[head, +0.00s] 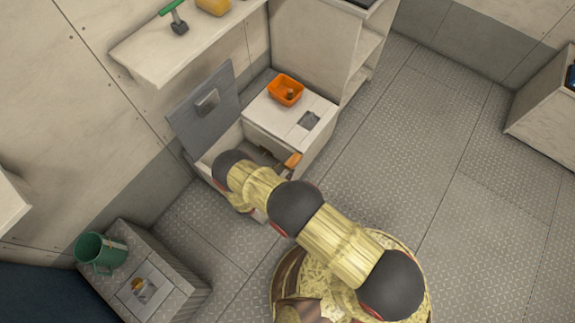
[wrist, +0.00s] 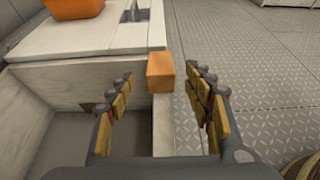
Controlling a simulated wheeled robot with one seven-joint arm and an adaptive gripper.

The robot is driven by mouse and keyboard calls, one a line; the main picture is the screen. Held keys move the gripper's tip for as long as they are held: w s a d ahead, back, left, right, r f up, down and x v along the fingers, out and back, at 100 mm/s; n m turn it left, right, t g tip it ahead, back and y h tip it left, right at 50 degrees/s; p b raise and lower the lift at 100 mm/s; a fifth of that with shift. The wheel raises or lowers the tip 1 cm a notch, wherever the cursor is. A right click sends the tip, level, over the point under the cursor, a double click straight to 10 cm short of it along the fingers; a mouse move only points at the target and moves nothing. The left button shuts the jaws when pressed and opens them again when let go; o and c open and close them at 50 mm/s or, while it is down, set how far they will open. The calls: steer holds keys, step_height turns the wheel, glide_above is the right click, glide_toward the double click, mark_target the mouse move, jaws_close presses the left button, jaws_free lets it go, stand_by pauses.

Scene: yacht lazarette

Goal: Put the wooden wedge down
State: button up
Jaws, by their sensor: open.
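The wooden wedge (wrist: 160,72) shows as an orange-brown block in the wrist view, at the far end of the narrow rim of an open bin (wrist: 163,122). It appears to rest on that rim, against the white lidded part. My gripper (wrist: 162,92) is open, its fingers apart on either side of the rim, with the wedge seen between and beyond the tips. I see no finger touching it. In the head view the wedge (head: 293,160) shows just past my wrist; my arm hides much of the bin and gripper.
An orange container (head: 286,90) stands on the white top beside the bin. The bin's grey lid (head: 205,105) is raised. A shelf (head: 180,50) hangs above it. The floor at right is clear.

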steer(key=p+v, duration=0.1)
steer(key=v, duration=0.6)
steer(key=w+d+r+m+g+h, duration=0.1)
steer(key=w+d+r+m+g, duration=0.2)
steer(key=r, duration=0.7)
steer(key=w+d+r+m+g, duration=0.1)
steer(key=w+r+m, duration=0.25)
steer(key=r, duration=0.65)
steer(key=w+d+r+m+g+h, duration=0.15)
steer(key=r+m, duration=0.25)
steer(key=r, duration=0.6)
steer(key=s+d+r+m+g+y, duration=0.2)
steer(key=d+r+m, duration=0.25)
steer(key=r, duration=0.55)
steer(key=s+d+r+m+g+y, duration=0.25)
steer(key=d+r, duration=0.35)
steer(key=r, duration=0.4)
steer(key=s+d+r+m+t+y, duration=0.2)
steer(key=s+r+m, duration=0.3)
steer(key=s+r, duration=0.4)
steer(key=s+d+r+m+t+y, duration=0.3)
steer(key=s+r, duration=0.6)
steer(key=s, duration=0.4)
steer(key=d+m+y, duration=0.1)
steer(key=d+m, duration=0.1)
steer(key=m, duration=0.1)
steer(key=shift+s+d+r, duration=0.2)
steer(key=shift+s+r, duration=0.05)
steer(key=shift+r, duration=0.15)
